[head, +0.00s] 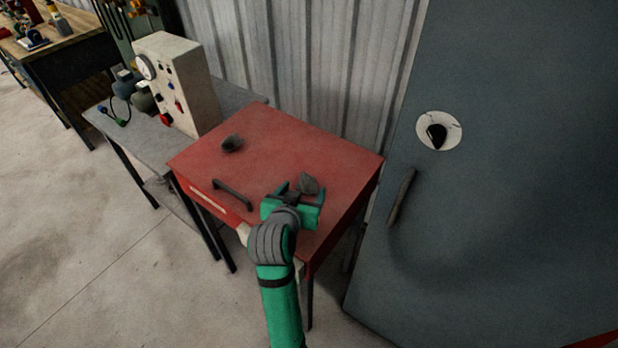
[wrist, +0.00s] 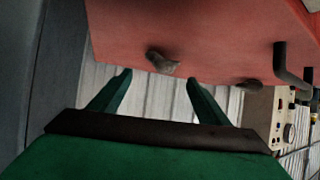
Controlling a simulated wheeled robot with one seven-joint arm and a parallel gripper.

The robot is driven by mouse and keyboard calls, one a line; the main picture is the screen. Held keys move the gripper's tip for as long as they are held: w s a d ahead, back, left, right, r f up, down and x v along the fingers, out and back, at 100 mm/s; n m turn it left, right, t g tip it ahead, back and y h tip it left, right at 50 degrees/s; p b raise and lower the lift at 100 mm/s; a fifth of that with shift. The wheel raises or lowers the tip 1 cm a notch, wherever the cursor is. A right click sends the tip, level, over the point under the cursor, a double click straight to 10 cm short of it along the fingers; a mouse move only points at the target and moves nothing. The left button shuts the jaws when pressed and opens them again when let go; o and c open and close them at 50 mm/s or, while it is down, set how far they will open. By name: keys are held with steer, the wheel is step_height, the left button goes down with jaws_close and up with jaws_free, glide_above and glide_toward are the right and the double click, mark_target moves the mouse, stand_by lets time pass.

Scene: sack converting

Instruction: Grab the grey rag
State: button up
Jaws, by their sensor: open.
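A small crumpled grey lump, which looks like the grey rag (head: 309,184), lies on the red table top near its right front. My gripper (head: 294,188) is over the table's front part, just on the near side of this lump. In the wrist view the rag (wrist: 162,63) shows just beyond the gap between the two green fingers of my gripper (wrist: 158,77). The fingers are apart with nothing between them. Whether they touch the rag cannot be told. The rag's near edge is partly hidden by my gripper in the head view.
A second dark grey lump (head: 232,143) lies farther back left on the red table (head: 285,150). A dark bar handle (head: 232,194) is at the table's left front. A gauge box (head: 178,85) stands on the grey bench at left. A large dark panel (head: 500,200) stands close at right.

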mark_target(306, 185)
steer(key=shift+x, duration=1.05)
steer(key=shift+w+a+f, duration=0.2)
steer(key=shift+f, duration=0.2)
steer(key=shift+x, duration=2.7)
steer(key=shift+d+r, duration=0.1)
steer(key=shift+r, duration=0.05)
steer(key=c, duration=1.1)
